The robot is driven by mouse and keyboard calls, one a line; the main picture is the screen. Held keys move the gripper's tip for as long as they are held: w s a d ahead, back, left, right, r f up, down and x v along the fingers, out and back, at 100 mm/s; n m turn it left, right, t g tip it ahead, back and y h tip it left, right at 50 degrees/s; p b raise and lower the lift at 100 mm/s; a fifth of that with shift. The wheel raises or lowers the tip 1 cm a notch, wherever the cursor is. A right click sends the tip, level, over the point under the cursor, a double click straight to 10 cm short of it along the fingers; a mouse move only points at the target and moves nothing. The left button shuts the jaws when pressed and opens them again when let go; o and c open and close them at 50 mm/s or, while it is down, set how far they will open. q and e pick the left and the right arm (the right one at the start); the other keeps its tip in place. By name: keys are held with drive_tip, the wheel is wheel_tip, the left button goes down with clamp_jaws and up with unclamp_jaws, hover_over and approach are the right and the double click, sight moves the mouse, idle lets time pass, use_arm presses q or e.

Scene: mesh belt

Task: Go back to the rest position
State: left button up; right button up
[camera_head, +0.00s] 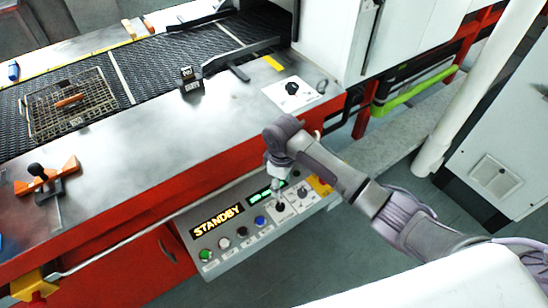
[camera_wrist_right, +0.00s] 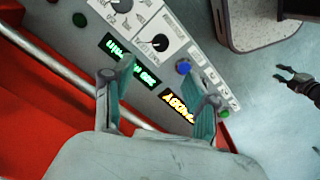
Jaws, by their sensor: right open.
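My right arm reaches in from the lower right in the head view. Its gripper (camera_head: 277,186) is above the control panel (camera_head: 222,262), near the green display and the knobs. In the right wrist view my right gripper (camera_wrist_right: 163,90) is open, its two teal-padded fingers apart with nothing between them but the panel behind. Whether the fingertips touch the panel is not clear. A small dark gripper-like shape (camera_wrist_right: 297,82), perhaps my left gripper, shows at the right of the wrist view; its jaw state is unclear.
The panel's lit STANDBY display (camera_head: 217,220) sits above several buttons. A mesh belt (camera_head: 160,68) runs behind the metal counter (camera_head: 150,150), carrying a wire basket (camera_head: 70,103). A white cabinet (camera_head: 500,130) stands right. Open floor lies between panel and cabinet.

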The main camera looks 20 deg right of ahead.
drive_tip(key=s+a+f+m+t+y, duration=0.15)
drive_tip(key=s+a, duration=0.25)
drive_tip(key=s, duration=0.8)
drive_tip(key=s+d+r+m+t+h, duration=0.1)
drive_tip(key=s+d+r+m, duration=0.2)
drive_tip(key=s+d, duration=0.3)
drive_tip(key=s+d+r+m+t, duration=0.1)
drive_tip(key=s+d+r+m, duration=0.25)
drive_tip(key=s, duration=0.45)
wheel_tip(320, 180, down, 28)
drive_tip(key=s+g, duration=0.1)
drive_tip(key=s, duration=0.1)
drive_tip(key=s+d+f, duration=0.1)
drive_tip(key=s+f, duration=0.7)
drive_tip(key=s+d+f+g, duration=0.1)
drive_tip(key=s+d+f, duration=0.1)
drive_tip(key=s+f, duration=0.6)
drive_tip(key=shift+d+b, duration=0.3)
drive_tip(key=shift+b, duration=0.15)
drive_tip(key=shift+s+g+h, duration=0.1)
drive_tip(key=shift+g+h, duration=0.15)
